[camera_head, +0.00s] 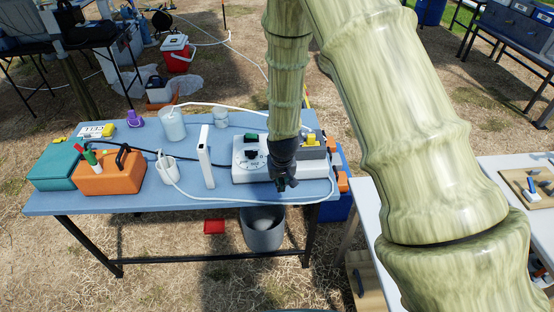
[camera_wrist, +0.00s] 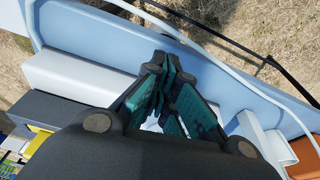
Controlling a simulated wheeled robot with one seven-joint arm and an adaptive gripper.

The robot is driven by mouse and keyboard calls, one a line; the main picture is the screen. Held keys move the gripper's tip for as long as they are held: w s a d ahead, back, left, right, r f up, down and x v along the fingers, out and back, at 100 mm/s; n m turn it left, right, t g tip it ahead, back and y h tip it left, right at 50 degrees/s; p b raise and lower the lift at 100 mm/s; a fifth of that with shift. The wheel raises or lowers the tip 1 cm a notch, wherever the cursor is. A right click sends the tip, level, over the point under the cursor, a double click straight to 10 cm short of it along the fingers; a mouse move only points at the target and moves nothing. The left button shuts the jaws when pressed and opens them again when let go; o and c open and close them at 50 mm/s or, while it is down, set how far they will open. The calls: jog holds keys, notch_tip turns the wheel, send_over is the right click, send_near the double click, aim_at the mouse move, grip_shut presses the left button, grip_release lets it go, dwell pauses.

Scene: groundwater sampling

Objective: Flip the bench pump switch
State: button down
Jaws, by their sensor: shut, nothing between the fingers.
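The white bench pump box (camera_head: 240,171) stands at the right part of the blue table. Its front has a black knob (camera_head: 252,154) on a round dial, and a green piece (camera_head: 250,137) shows at its top. I cannot make out the switch; my gripper covers the right part of the front. My gripper (camera_head: 287,185) is shut and empty, pointing down just in front of that part. I cannot tell whether it touches the box. In the wrist view, its teal-padded fingers (camera_wrist: 165,72) are together above the blue table, with a white block (camera_wrist: 82,75) to the left.
On the blue table (camera_head: 110,201) are an orange case (camera_head: 110,182), a teal box (camera_head: 55,168), a white cup (camera_head: 167,173), an upright white panel (camera_head: 205,158) and a clear beaker (camera_head: 172,125). A white hose (camera_head: 235,201) runs along the front edge. A grey bucket (camera_head: 262,232) stands below.

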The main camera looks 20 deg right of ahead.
jog(key=s+a+f, duration=0.1)
jog(key=s+f, duration=0.4)
jog(key=s, duration=0.7)
jog(key=s+a+f+n+g, duration=0.1)
jog(key=s+f, duration=0.5)
jog(key=s, duration=0.5)
jog(key=s+a+f+n+g, duration=0.1)
jog(key=s+f, duration=0.4)
jog(key=s, duration=0.7)
jog(key=shift+s+a+f+y, duration=0.3)
jog(key=shift+a+f, duration=0.05)
jog(key=shift+s, duration=0.1)
